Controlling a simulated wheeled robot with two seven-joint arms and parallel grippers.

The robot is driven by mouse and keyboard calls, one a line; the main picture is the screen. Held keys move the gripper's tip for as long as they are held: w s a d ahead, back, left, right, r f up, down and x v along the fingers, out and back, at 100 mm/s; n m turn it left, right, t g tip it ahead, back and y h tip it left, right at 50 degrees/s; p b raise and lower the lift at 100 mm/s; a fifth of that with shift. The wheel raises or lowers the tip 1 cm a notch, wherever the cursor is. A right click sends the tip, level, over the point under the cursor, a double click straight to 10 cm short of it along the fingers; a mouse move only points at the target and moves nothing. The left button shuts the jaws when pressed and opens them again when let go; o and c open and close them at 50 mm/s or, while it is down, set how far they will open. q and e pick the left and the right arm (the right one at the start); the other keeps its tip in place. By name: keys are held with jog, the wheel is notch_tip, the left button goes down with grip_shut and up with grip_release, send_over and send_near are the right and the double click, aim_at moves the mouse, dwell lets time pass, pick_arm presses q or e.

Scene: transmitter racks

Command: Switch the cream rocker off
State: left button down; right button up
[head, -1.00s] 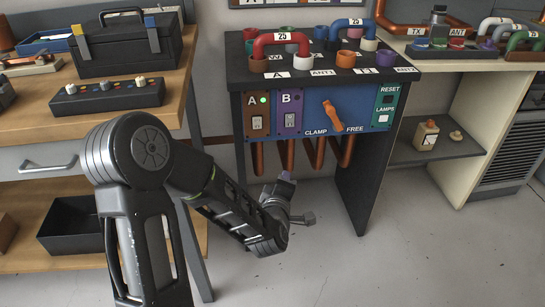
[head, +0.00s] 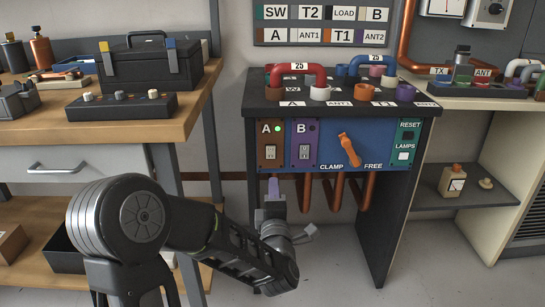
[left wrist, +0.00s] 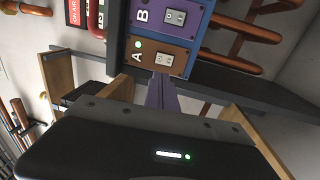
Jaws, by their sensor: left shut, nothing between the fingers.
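On the bench's blue front panel (head: 322,134), a brown plate A (head: 261,156) carries a small pale rocker (head: 271,153) with a lit green lamp (head: 278,128) above it. Beside it a purple plate B (head: 314,139) has a similar rocker (head: 304,152) and a dark lamp. I cannot tell either rocker's tilt. My left gripper (head: 273,182) is shut and empty, its purple fingers pointing up just below plate A. In the left wrist view the fingers (left wrist: 162,90) point at plate A, whose rocker (left wrist: 164,59) shows beyond the tips; contact is not clear. My right gripper is not in view.
An orange clamp lever (head: 349,150) and a green RESET/LAMPS plate (head: 407,142) are further right on the panel. Copper pipes (head: 338,192) hang below it. A drawer bench (head: 85,162) stands left. A cream box (head: 452,181) sits on the right shelf.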

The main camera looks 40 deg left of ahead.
aim_at(272, 149)
pick_arm(q)
jog(key=b+x, duration=0.1)
jog(key=x, duration=1.2)
jog(key=shift+w+a+r+b, duration=0.1)
jog(key=shift+b, duration=0.25)
jog(key=shift+w+a+b, duration=0.1)
jog(key=shift+w+b, duration=0.1)
jog(key=shift+b, duration=0.25)
jog(key=shift+s+r, duration=0.1)
jog(key=shift+r, duration=0.05)
